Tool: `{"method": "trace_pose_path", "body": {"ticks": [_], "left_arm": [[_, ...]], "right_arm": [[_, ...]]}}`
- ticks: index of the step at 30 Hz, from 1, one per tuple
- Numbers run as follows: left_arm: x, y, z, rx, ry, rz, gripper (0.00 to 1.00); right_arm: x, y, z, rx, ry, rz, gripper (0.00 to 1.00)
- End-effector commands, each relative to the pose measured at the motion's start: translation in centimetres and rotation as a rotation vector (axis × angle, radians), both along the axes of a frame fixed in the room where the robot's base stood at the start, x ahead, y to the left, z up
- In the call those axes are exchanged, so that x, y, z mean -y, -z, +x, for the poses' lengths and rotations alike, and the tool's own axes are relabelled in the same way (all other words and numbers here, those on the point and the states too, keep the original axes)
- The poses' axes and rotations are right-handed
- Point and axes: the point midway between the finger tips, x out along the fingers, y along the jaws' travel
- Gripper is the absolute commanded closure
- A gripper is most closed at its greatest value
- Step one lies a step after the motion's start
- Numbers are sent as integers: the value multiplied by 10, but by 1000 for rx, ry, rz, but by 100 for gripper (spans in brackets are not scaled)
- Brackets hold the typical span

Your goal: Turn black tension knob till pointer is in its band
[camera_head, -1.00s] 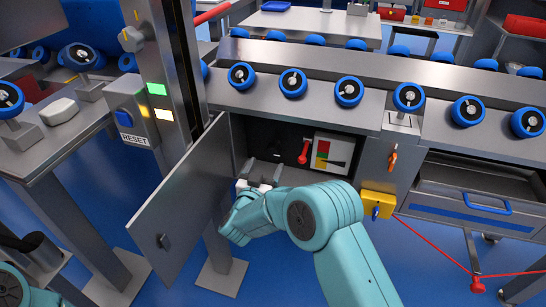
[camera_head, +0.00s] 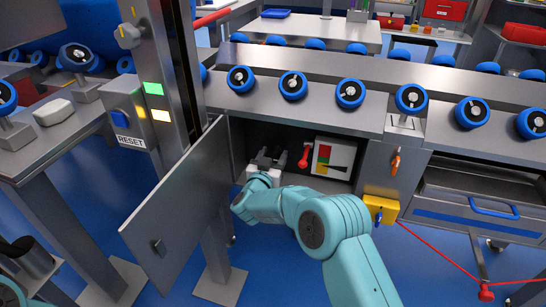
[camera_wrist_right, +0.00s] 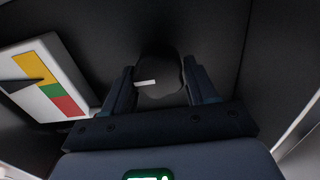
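The black knob (camera_wrist_right: 160,68) with a white mark is on the dark inner wall of the open cabinet, in the right wrist view. My right gripper (camera_wrist_right: 160,88) is open, with its fingers on either side of the knob; I cannot tell whether they touch it. In the head view my right gripper (camera_head: 266,160) reaches into the cabinet and the knob is hidden or too dark to make out.
The cabinet door (camera_head: 180,205) hangs open left of my right arm. A red-handled lever (camera_head: 304,156) sits between gripper and gauge. A yellow box (camera_head: 380,209) and an orange handle (camera_head: 395,162) are right of the opening. Blue rollers (camera_head: 293,85) line the conveyor above.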

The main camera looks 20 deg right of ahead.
Motion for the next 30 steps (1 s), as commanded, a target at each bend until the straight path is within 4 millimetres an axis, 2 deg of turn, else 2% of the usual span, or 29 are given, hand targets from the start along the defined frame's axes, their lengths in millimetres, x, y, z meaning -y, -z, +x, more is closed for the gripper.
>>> {"method": "trace_pose_path", "body": {"ticks": [8, 14, 30], "left_arm": [[0, 2, 1, 3, 0, 1, 62], [-1, 8, 4, 15, -2, 2, 62], [-4, 26, 19, 63, -8, 13, 62]], "right_arm": [[0, 2, -1, 17, 1, 26, 73], [1, 3, -1, 72, 1, 111, 73], [3, 4, -3, 348, 2, 519, 73]]}}
